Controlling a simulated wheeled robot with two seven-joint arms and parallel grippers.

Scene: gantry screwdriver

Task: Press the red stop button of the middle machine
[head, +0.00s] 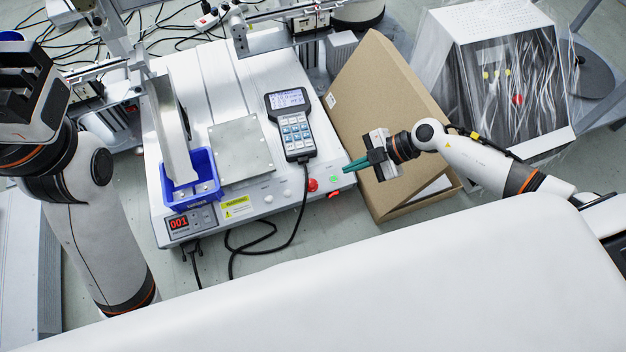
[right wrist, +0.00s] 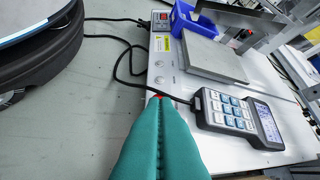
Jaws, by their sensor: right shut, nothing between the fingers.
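The middle machine (head: 280,190) is a white box with a red 001 display at its front left. Its red stop button (head: 313,185) sits at the front right of the top, left of a small green button (head: 334,180). My right gripper (head: 349,168) has teal fingers, shut and empty, a little right of and behind the red button, apart from it in the head view. In the right wrist view the shut fingers (right wrist: 160,102) cover most of a red part (right wrist: 157,97); contact cannot be told there. My left gripper (head: 22,85) is a dark shape at the left edge; its jaws are unclear.
A handheld controller (head: 291,125) lies on the machine, its black cable (head: 297,215) hanging over the front edge. A blue bin (head: 191,180) and a metal plate (head: 240,149) are to the left. A cardboard box (head: 385,110) stands close behind my right gripper.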

